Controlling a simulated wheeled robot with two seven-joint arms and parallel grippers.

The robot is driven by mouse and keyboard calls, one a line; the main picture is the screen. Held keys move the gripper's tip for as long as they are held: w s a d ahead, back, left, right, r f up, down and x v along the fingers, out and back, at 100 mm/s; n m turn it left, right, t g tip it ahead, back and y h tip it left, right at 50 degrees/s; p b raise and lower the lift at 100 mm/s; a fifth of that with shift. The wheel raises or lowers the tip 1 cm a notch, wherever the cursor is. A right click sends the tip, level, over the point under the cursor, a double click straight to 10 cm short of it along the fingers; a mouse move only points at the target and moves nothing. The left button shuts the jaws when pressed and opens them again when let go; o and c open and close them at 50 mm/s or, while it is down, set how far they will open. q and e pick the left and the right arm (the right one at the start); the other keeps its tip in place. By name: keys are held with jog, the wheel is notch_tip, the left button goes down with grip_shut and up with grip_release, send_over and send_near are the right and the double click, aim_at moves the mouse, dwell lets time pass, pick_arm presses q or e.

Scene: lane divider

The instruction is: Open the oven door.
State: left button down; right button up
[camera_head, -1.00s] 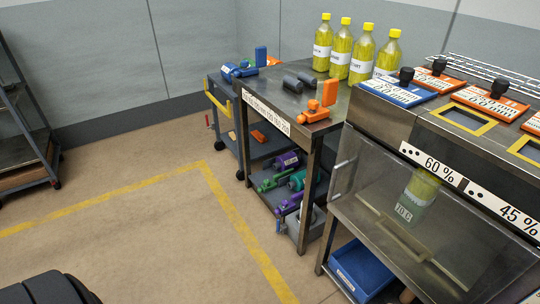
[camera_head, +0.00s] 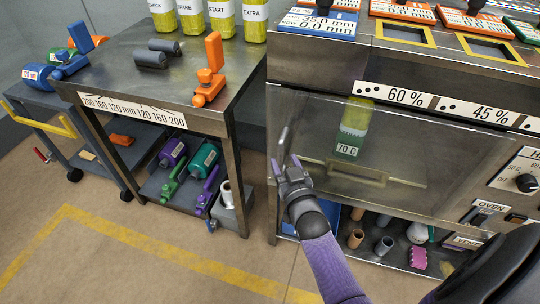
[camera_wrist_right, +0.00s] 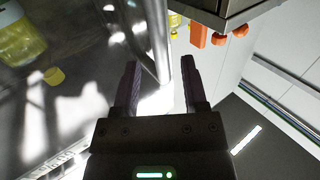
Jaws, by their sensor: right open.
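The oven door (camera_head: 400,160) is a see-through panel on the steel oven and looks shut. A bottle labelled 70 C (camera_head: 352,130) shows behind it. The upright metal door handle (camera_head: 284,142) is at the door's left edge. My right gripper (camera_head: 286,163) is open and empty at the handle's lower end. In the right wrist view the handle bar (camera_wrist_right: 157,42) runs between the two spread fingers (camera_wrist_right: 160,72); I cannot tell how deep it sits or whether they touch it. My left gripper is not in view.
A steel table (camera_head: 130,60) with an orange clamp-like tool (camera_head: 210,75) stands left of the oven. Below the oven a shelf holds small cups and a pink block (camera_head: 418,258). A knob panel (camera_head: 520,178) is at the right. The floor at front left is clear.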

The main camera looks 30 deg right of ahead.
aim_at(282, 156)
jog(key=x, duration=0.1)
jog(key=b+x, duration=0.1)
jog(key=shift+w+d+f, duration=0.1)
jog(key=shift+w+f, duration=0.1)
jog(key=shift+w, duration=0.15)
jog(key=shift+w+d+r, duration=0.1)
jog(key=shift+w+r, duration=0.1)
jog(key=shift+w, duration=0.25)
grip_shut()
dwell(0.6)
